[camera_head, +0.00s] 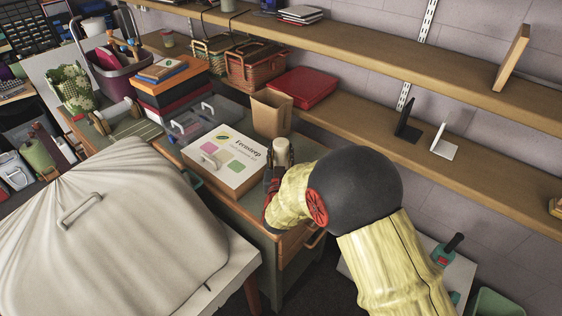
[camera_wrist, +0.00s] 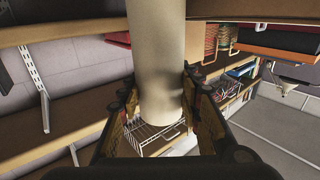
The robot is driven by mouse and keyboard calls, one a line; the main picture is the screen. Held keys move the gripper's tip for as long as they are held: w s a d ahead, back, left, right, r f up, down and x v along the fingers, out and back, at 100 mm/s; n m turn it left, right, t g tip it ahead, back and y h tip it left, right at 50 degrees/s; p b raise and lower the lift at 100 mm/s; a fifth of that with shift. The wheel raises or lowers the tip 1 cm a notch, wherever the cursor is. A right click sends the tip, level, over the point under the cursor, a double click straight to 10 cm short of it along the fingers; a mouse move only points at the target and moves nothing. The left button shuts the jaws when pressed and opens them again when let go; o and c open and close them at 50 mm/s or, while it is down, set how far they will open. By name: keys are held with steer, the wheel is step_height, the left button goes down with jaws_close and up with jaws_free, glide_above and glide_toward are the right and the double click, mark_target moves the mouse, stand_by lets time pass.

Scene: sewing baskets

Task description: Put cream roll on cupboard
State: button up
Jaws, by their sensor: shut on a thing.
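The cream roll (camera_head: 283,152) is an upright pale cylinder in the head view, beside the paper bag. In the wrist view the cream roll (camera_wrist: 157,60) stands large between the fingers of my gripper (camera_wrist: 160,95). My gripper (camera_head: 273,178) is shut on it; my arm hides part of the gripper in the head view. A green-and-wood cabinet (camera_head: 293,250), which looks like the cupboard, stands under and behind my gripper. I cannot tell whether the roll touches its top.
A white labelled box (camera_head: 224,160) and a brown paper bag (camera_head: 271,114) stand on the cabinet close to my gripper. Long wooden shelves (camera_head: 460,150) run along the wall. A red case (camera_head: 302,87) and wicker basket (camera_head: 255,66) sit behind. A cloth-covered thing (camera_head: 110,235) fills the left front.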

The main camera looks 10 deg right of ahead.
steer(key=shift+c, duration=1.3)
steer(key=shift+r, duration=0.15)
